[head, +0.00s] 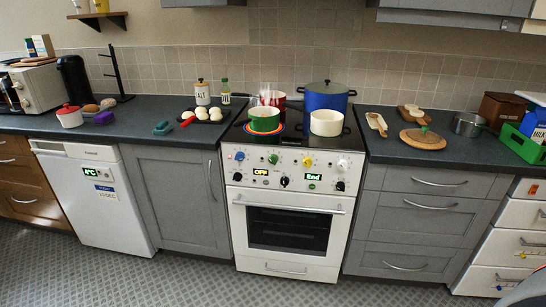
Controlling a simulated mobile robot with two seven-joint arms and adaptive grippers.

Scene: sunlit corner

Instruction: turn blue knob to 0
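The blue knob (239,156) is at the upper left of the white stove's (290,170) front panel. It is small here, and I cannot read its pointer or any marks around it. Black knobs and a green one sit below, beside displays reading "OFF" (261,172) and "End" (313,176). Neither of my grippers is in view, and nothing covers the blue knob.
A green pot (264,120), a white pot (326,123) and a large blue pot (326,96) stand on the cooktop. The oven door handle (288,207) juts out below the panel. The patterned floor (200,275) before the stove is clear.

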